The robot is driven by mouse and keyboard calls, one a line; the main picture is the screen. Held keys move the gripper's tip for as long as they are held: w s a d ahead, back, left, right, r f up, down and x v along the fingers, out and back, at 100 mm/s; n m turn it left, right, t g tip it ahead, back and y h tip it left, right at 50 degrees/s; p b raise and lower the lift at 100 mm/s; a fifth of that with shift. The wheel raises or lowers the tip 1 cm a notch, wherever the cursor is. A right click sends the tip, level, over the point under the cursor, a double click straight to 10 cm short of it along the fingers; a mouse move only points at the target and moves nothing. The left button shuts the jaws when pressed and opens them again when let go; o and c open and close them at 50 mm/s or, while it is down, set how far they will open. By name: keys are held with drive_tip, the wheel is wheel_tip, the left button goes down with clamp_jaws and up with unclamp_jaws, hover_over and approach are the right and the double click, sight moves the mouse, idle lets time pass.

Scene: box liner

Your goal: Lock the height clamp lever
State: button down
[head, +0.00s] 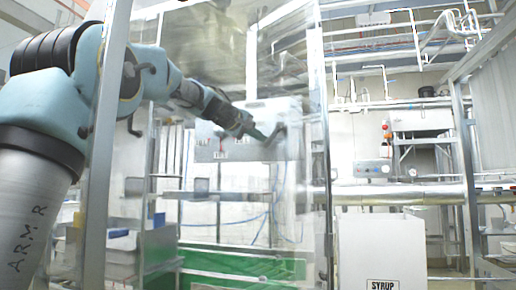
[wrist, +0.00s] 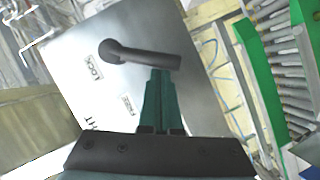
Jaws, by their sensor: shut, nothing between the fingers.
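The height clamp lever (wrist: 145,57) is a dark handle with a round pivot end on a grey metal panel (wrist: 160,25). In the wrist view the handle runs from the pivot at the left to its free end at the right. A label reading LOCK (wrist: 93,67) is below the pivot, and a second label (wrist: 127,105) is too small to read. My gripper (wrist: 161,74) is shut, its green fingertips at the handle's lower edge near the free end. I cannot tell if they touch. In the head view my gripper (head: 264,137) is beside the lever (head: 277,135).
In the head view a metal upright (head: 104,150) stands in front of my arm, and a clear panel edge (head: 322,150) is right of the lever. A green frame (head: 225,265) is below. A white box marked SYRUP (head: 382,245) stands at the right.

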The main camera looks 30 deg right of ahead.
drive_tip(key=shift+s+d+f+n+h+b, duration=0.4)
drive_tip(key=shift+n+b, duration=0.5)
drive_tip(key=shift+b, duration=0.6)
drive_tip(key=shift+s+d+f+n+h+b, duration=0.3)
drive_tip(key=shift+f+n+h+b, duration=0.45)
drive_tip(key=shift+b, duration=0.8)
drive_tip(key=shift+s+d+f+n+h+b, duration=0.35)
drive_tip(key=shift+n+b, duration=0.7)
drive_tip(key=shift+b, duration=0.45)
drive_tip(key=shift+r, duration=0.1)
drive_tip(key=shift+w, duration=0.1)
